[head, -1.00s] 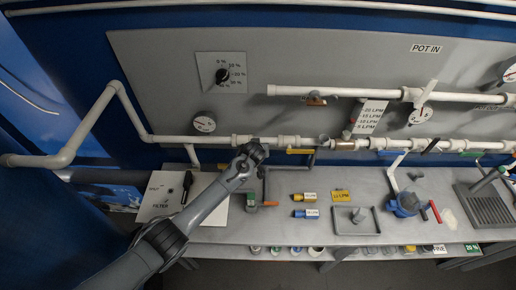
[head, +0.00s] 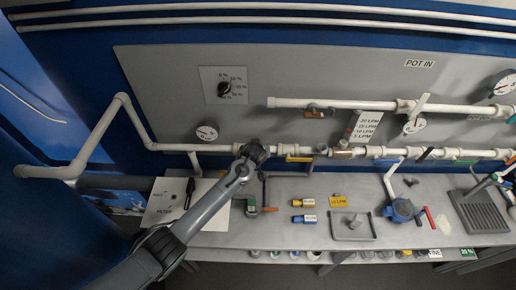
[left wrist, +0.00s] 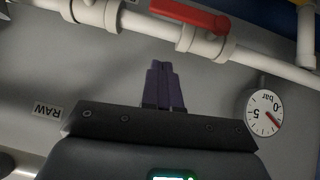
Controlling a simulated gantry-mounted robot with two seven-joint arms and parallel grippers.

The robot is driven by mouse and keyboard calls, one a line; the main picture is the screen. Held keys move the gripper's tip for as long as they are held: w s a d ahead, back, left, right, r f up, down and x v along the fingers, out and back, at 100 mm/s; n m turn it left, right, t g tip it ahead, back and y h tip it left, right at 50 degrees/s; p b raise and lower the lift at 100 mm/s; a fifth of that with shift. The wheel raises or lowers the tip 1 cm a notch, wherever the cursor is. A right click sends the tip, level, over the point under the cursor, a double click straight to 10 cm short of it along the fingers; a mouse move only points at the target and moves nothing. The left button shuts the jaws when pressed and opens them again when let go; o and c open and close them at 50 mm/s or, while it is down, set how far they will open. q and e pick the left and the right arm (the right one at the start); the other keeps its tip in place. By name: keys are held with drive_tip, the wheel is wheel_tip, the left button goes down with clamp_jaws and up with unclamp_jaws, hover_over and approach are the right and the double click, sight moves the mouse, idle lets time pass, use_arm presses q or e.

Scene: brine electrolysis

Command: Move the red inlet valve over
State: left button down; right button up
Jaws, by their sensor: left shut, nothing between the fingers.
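The red valve handle (left wrist: 190,14) lies along a white pipe (left wrist: 142,22) at the top of the left wrist view. My left gripper (left wrist: 163,70) has its purple fingers together, pointing at the pipe just below the handle's left part. Nothing is between the fingers. A visible gap separates the fingertips from the handle in that picture; their depth apart is unclear. In the head view my left gripper (head: 252,152) is in front of the lower pipe and hides the red handle. I do not see my right gripper.
A pressure gauge (left wrist: 264,112) and a RAW label (left wrist: 47,111) sit near the gripper. An orange-handled valve (head: 298,159) is just right of it on the lower pipe. The grey bench (head: 290,235) below carries bottles, a blue pump (head: 403,210) and a drain rack (head: 478,212).

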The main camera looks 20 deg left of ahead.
use_arm(q)
drive_tip(key=d+b+v, duration=0.1)
drive_tip(key=v, duration=0.7)
drive_tip(key=s+d+f+g+h+p, duration=0.15)
drive_tip(key=s+f+g, duration=0.25)
drive_tip(key=s+f, duration=1.65)
drive_tip(key=s+r+m+g, duration=0.1)
drive_tip(key=s+r, duration=0.1)
drive_tip(key=s, duration=0.6)
drive_tip(key=s+r+m, duration=0.1)
drive_tip(key=s+r, duration=0.2)
drive_tip(key=s, duration=0.4)
drive_tip(key=s+r+m+h+p, duration=0.1)
drive_tip(key=s+r+m, duration=0.4)
drive_tip(key=r, duration=0.7)
drive_tip(key=shift+r, duration=0.3)
